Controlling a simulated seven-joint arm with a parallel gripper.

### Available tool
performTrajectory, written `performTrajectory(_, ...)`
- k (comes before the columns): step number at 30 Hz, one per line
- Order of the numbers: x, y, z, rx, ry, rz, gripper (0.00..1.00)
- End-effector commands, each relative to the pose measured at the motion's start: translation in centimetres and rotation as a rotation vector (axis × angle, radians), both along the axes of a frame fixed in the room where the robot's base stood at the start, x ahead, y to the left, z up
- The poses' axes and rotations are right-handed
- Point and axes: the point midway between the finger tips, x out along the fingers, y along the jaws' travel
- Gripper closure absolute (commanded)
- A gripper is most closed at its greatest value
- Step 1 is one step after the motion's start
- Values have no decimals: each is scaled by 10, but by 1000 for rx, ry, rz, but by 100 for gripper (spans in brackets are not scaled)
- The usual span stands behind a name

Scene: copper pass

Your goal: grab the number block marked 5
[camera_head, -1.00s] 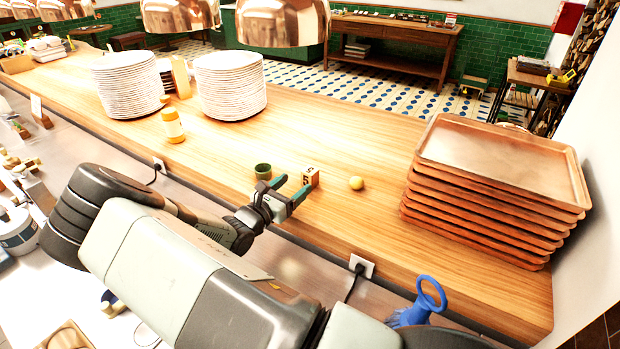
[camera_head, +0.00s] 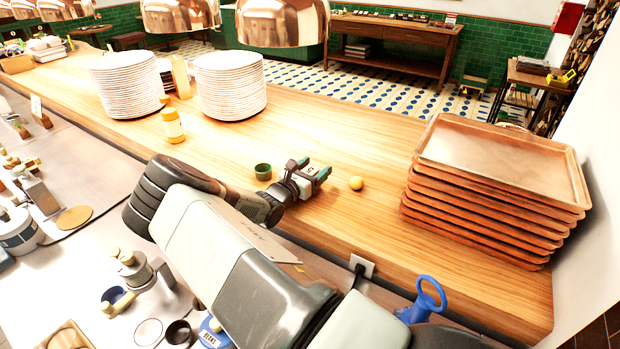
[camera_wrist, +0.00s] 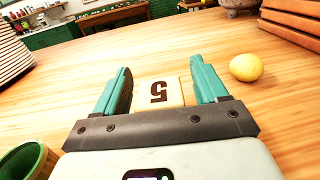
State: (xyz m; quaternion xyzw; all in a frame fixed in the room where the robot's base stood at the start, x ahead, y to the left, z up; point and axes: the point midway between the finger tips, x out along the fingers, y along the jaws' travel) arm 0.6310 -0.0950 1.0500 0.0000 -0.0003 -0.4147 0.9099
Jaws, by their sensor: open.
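The number block marked 5 (camera_wrist: 159,92) is a small pale wooden block with a dark 5, upside down in the wrist view. It stands on the wooden counter between the two teal fingers of my gripper (camera_wrist: 164,88). The fingers are open, with a visible gap on each side of the block. In the head view my gripper (camera_head: 311,172) is low over the counter, and its fingers partly hide the block (camera_head: 309,171).
Stacked copper trays (camera_head: 500,160) stand farther right. Plate stacks (camera_head: 230,86) and an orange-labelled bottle (camera_head: 173,126) stand to the left. The counter behind the block is clear.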

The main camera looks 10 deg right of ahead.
Motion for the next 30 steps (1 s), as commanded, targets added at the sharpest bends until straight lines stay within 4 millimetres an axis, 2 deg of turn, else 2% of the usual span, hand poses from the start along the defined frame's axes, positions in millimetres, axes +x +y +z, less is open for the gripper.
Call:
performTrajectory(5,0,0,0,-1,1,0,28)
performTrajectory(16,0,0,0,1,1,0,83)
performTrajectory(25,0,1,5,1,-1,0,84)
performTrajectory(30,0,1,33,2,-2,-1,84)
